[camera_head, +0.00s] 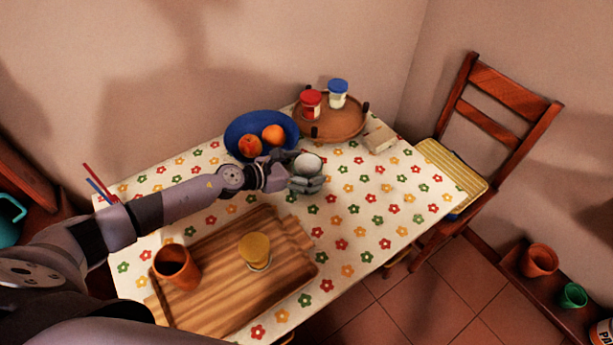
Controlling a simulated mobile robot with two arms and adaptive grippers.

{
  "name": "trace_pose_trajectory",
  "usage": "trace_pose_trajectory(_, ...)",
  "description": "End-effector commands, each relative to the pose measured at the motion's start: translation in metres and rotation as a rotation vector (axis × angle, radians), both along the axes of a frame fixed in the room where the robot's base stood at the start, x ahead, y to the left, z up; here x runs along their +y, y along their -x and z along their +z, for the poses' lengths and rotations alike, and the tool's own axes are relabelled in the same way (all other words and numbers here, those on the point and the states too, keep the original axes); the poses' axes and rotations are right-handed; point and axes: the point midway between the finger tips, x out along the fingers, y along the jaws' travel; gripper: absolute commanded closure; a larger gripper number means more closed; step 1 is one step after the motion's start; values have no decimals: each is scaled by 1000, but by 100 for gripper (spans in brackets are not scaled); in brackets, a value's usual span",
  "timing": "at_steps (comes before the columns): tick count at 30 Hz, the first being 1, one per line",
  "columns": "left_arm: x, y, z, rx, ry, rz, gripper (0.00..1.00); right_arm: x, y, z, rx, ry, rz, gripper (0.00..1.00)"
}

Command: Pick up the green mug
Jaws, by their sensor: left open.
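A small green cup (573,296) stands on the low wooden ledge at the lower right, far from my left gripper. A teal vessel with a handle (9,218) is cut off by the left edge. I cannot tell which of these the task calls the green mug. My left gripper (304,176) is open over the far part of the table, near the blue bowl. A pale round thing (308,164) shows at its fingers; I cannot tell whether they touch it. My right gripper is out of view.
The flowered table (371,237) holds a wooden tray (218,299) with an orange mug (177,268) and a yellow-lidded jar (255,249). A blue bowl (236,129) of fruit and a round tray (343,128) with jars stand behind. A chair (500,118) is at right.

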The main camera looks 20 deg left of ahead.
Motion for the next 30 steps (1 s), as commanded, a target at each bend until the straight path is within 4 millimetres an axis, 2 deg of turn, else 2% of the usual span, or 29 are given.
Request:
trace_pose_trajectory(7,0,-1,-1,0,0,1,14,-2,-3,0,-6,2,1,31)
trace_pose_trajectory(30,0,-1,0,0,0,1,65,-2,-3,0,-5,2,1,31)
